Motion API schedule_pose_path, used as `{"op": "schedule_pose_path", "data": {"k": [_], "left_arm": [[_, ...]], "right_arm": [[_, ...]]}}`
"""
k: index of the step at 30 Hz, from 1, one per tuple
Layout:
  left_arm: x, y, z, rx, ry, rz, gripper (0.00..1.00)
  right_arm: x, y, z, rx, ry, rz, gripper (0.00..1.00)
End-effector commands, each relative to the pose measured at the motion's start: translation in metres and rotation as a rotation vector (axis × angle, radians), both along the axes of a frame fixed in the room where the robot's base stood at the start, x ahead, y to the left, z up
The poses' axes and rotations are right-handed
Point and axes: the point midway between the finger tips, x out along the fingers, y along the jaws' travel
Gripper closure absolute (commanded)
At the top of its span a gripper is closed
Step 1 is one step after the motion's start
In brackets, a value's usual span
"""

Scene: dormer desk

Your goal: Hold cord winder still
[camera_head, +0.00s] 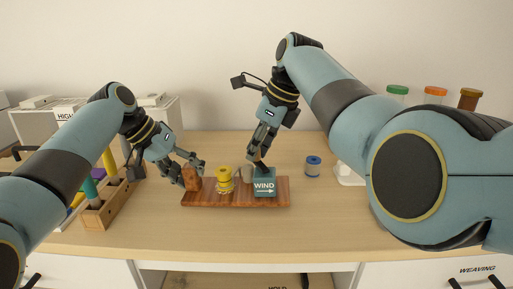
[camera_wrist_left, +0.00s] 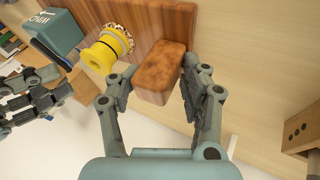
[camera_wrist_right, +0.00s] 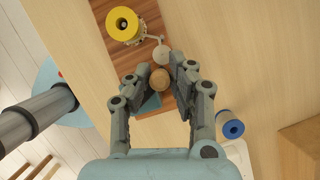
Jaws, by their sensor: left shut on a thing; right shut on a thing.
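The cord winder is a reddish wooden board (camera_head: 222,200) on the desk. It carries a brown block (camera_head: 190,178) at its left end, a yellow spool (camera_head: 225,181), a grey post (camera_head: 244,174) and a teal block (camera_head: 264,185) lettered "WIND" with an arrow. My left gripper (camera_head: 187,167) is shut on the brown block, which shows between the fingers in the left wrist view (camera_wrist_left: 160,76). My right gripper (camera_head: 259,152) is shut on a round wooden knob (camera_wrist_right: 160,79) above the teal block. The fingers hide part of the knob.
A blue spool (camera_head: 313,166) stands right of the board. A wooden rack (camera_head: 112,206) with coloured pegs stands at the left. Jars with green, orange and brown tops (camera_head: 435,94) are at the back right. The desk in front of the board is clear.

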Motion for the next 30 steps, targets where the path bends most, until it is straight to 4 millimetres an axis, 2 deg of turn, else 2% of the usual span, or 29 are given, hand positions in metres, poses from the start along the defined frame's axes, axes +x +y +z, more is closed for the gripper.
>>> {"op": "schedule_pose_path", "data": {"k": [1, 8, 21, 30], "left_arm": [[-0.003, 0.0, -0.005, 0.0, 0.011, 0.001, 1.0], [-0.003, 0.0, -0.005, 0.0, 0.011, 0.001, 1.0], [-0.003, -0.001, -0.006, -0.001, 0.011, 0.0, 1.0], [-0.003, -0.001, -0.005, -0.001, 0.012, 0.0, 1.0]], "right_arm": [[-0.001, 0.001, -0.001, 0.001, 0.004, 0.01, 1.0], [-0.002, 0.005, -0.002, 0.0, 0.012, 0.115, 1.0], [-0.01, 0.015, -0.002, 0.002, 0.034, 0.415, 1.0], [-0.013, 0.017, -0.003, 0.004, 0.042, 0.528, 1.0]]}}
